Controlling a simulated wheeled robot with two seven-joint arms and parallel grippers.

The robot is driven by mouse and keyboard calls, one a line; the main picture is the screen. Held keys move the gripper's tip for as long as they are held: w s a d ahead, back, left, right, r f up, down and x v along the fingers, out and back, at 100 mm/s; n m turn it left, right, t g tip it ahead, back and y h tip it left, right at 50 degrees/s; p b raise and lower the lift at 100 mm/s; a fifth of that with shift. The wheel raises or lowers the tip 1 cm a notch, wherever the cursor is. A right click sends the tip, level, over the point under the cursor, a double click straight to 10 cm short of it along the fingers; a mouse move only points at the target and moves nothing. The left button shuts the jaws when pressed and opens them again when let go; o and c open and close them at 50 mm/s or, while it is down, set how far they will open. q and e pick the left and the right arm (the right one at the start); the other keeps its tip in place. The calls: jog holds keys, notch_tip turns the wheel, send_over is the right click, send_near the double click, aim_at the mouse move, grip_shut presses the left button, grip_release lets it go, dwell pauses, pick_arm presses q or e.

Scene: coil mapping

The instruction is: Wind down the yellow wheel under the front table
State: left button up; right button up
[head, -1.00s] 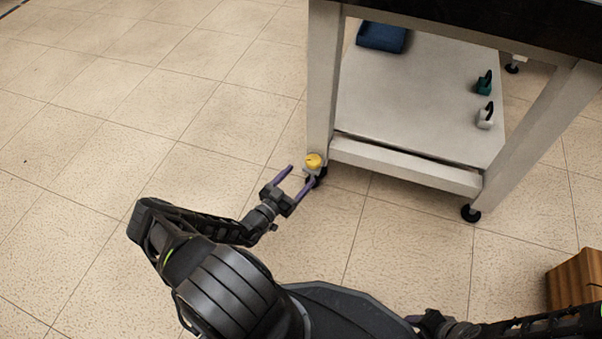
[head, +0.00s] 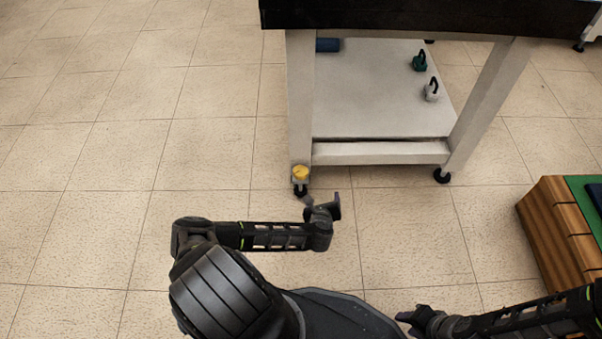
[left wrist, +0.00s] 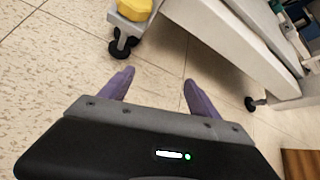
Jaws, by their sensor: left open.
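The yellow wheel (head: 300,172) sits low on the front left leg of the white table (head: 380,153), just above a black caster. It also shows at the top of the left wrist view (left wrist: 134,9), beyond the fingers and left of their middle. My left gripper (head: 322,207) is just in front of that leg, to the right of the wheel and apart from it. In the left wrist view its purple fingers (left wrist: 158,84) are spread with only floor between them. My right gripper (head: 412,318) is at the bottom of the head view, far from the wheel; its jaws are too small to read.
A wooden box (head: 552,230) with a green top stands at the right. The tiled floor left of the table is clear.

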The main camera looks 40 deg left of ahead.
aim_at(301, 173)
pick_arm(q)
jog(key=s+a+r+m+y, duration=0.1)
jog(key=a+r+y, duration=0.3)
jog(key=a+r, duration=0.1)
jog(key=shift+s+a+y, duration=0.3)
jog(key=shift+s+a, duration=0.05)
jog(key=shift+a, duration=0.45)
jog(key=b+x, duration=0.5)
jog(key=x, duration=0.2)
jog(key=shift+a+f, duration=0.1)
jog(key=shift+f, duration=0.1)
jog(key=shift+w+a, duration=0.15)
jog(key=shift+w, duration=0.1)
jog(key=shift+c, duration=0.4)
